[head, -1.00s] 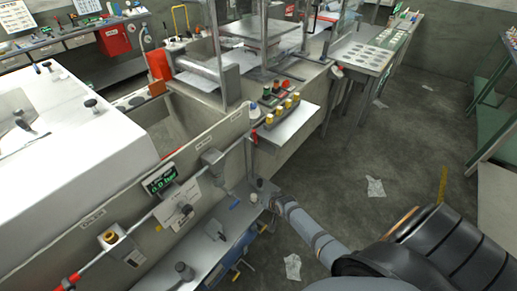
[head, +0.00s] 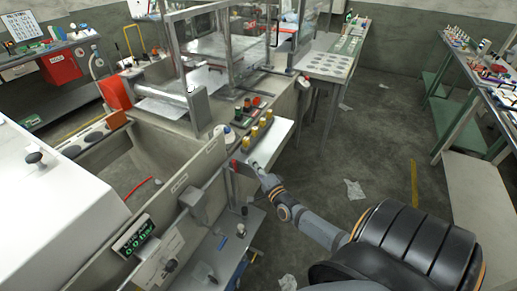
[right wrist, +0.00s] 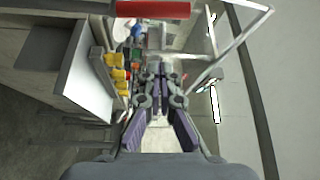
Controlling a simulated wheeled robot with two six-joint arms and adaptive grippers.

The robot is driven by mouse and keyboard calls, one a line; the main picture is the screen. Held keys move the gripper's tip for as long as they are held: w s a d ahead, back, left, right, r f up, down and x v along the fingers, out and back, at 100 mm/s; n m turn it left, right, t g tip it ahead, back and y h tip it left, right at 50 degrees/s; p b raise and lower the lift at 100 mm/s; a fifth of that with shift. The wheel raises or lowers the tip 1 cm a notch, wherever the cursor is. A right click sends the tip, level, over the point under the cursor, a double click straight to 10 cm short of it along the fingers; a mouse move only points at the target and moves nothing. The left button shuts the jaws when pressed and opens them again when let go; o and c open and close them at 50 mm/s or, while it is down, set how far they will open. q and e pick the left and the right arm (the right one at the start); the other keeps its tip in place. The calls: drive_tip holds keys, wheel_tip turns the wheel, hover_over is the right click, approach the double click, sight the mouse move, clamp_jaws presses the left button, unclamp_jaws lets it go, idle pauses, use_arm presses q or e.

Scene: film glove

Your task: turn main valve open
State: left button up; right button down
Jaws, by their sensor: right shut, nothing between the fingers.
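A white panel with a dark knob (head: 170,265) is on the front of the long grey tank, low in the head view. A green-lit display (head: 136,236) reading 0.0 bar is above it. I cannot tell whether this knob is the main valve; no label for it is readable. My right gripper (head: 256,168) is beside the small white shelf, apart from the panel and to its upper right. In the right wrist view its fingers (right wrist: 160,72) are shut and empty. My left gripper is not in view.
The white shelf (head: 270,143) carries several yellow-topped items (head: 262,127), close to my right gripper. A grey fitting (head: 194,203) juts from the tank front. A lower ledge (head: 222,250) holds small parts. The floor to the right is open, with scraps of paper (head: 354,189).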

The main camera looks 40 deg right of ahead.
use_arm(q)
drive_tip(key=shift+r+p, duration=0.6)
use_arm(e)
drive_tip(key=w+a, duration=0.3)
drive_tip(key=shift+a+f, duration=0.15)
drive_tip(key=shift+f, duration=0.05)
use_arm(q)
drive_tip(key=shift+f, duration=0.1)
